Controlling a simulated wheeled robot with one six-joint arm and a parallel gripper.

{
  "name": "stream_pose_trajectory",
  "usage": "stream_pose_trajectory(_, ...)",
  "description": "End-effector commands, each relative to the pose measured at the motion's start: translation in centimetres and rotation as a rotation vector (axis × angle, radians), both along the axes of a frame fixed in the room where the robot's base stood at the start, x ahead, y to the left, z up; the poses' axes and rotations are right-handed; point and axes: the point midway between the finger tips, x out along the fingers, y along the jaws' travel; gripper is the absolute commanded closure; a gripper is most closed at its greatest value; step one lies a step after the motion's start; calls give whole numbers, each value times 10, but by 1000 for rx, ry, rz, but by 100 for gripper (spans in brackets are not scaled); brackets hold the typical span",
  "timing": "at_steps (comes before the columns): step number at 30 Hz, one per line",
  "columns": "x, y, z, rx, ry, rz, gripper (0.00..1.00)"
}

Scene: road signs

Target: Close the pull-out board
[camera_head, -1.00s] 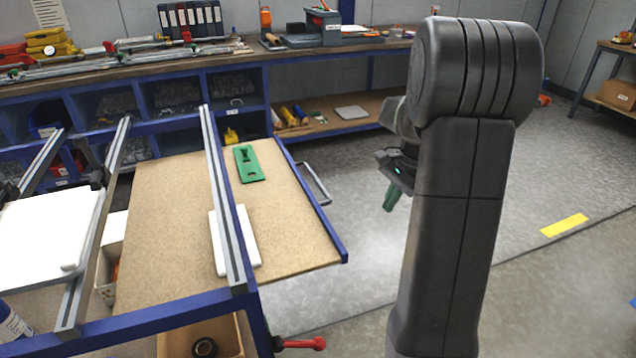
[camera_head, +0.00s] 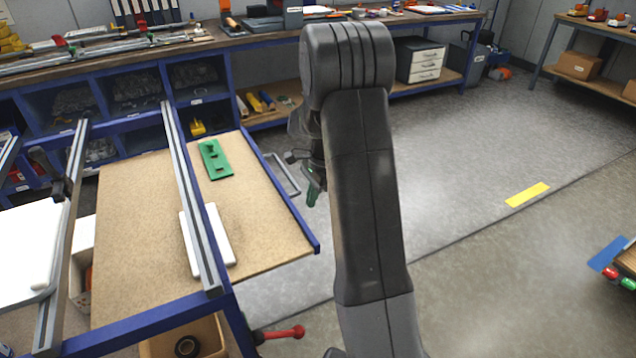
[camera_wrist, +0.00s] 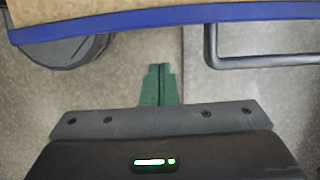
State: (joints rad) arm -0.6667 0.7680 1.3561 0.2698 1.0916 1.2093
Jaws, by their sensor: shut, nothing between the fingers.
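The pull-out board (camera_head: 265,222) is a brown chipboard panel with a blue front edge, sticking out to the right from under the blue frame. Its grey bar handle (camera_head: 284,175) is on the blue edge. In the wrist view the board (camera_wrist: 100,18) crosses the top, with the handle (camera_wrist: 262,61) at the right. My gripper (camera_head: 312,194), with green fingers, is just outside the handle, partly hidden by my arm. In the wrist view my gripper (camera_wrist: 160,72) is shut and empty, below the blue edge and left of the handle, apart from both in the picture.
A green part (camera_head: 215,160) and a white block (camera_head: 190,245) lie on the board, the block partly under a metal rail (camera_head: 190,190). A red-handled clamp (camera_head: 285,333) juts out at the front. Open grey floor (camera_head: 460,180) lies to the right.

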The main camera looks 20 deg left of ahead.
Motion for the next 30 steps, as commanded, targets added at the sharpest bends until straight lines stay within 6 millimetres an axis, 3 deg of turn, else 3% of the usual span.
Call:
stream_pose_trajectory(6, -19, 16, 3, 1, -2, 4, 100)
stream_pose_trajectory(23, -26, 21, 3, 1, -2, 3, 100)
stream_pose_trajectory(30, -51, 41, 4, 1, -1, 7, 100)
